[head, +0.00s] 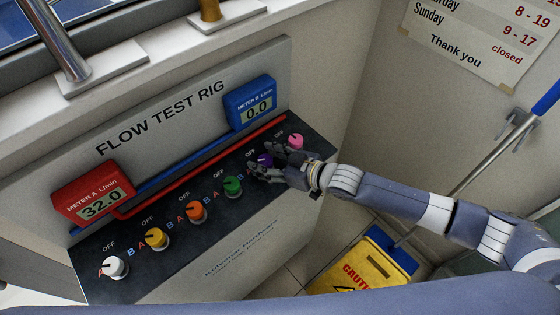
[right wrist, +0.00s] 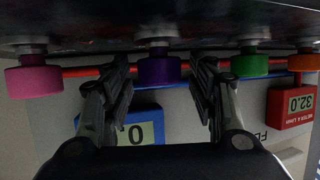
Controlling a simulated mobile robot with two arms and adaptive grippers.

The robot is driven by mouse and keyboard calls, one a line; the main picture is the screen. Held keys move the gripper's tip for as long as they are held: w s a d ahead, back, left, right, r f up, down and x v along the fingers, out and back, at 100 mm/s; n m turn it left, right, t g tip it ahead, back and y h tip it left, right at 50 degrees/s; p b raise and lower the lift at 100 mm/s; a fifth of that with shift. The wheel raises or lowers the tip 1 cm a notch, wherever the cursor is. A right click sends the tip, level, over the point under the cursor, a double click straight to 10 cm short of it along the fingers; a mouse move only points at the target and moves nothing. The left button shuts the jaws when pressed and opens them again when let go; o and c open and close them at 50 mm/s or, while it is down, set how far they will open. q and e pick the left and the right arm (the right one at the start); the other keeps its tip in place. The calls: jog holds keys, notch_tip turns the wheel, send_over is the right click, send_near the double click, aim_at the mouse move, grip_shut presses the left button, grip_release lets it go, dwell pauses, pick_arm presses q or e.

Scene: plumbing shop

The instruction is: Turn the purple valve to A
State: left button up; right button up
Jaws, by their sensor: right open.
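The purple valve (head: 265,159) is a round knob on the dark panel of the flow test rig, between the green and pink knobs. My right gripper (head: 268,169) is at it, with its fingers open. In the right wrist view the purple valve (right wrist: 158,70) sits between the two spread fingers, with a gap on each side. The fingers partly hide the knob and its A and B marks in the head view, so I cannot tell its setting. My left gripper is not in view.
Green (head: 232,186), orange (head: 196,212), yellow (head: 156,239), white (head: 115,267) and pink (head: 296,142) knobs share the panel. Red meter A (head: 92,192) reads 32.0; blue meter B (head: 250,103) reads 0.0. A yellow caution sign (head: 350,272) stands below right.

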jog(key=v, duration=1.1)
jog(key=shift+s+d, duration=0.15)
jog(key=shift+d, duration=0.05)
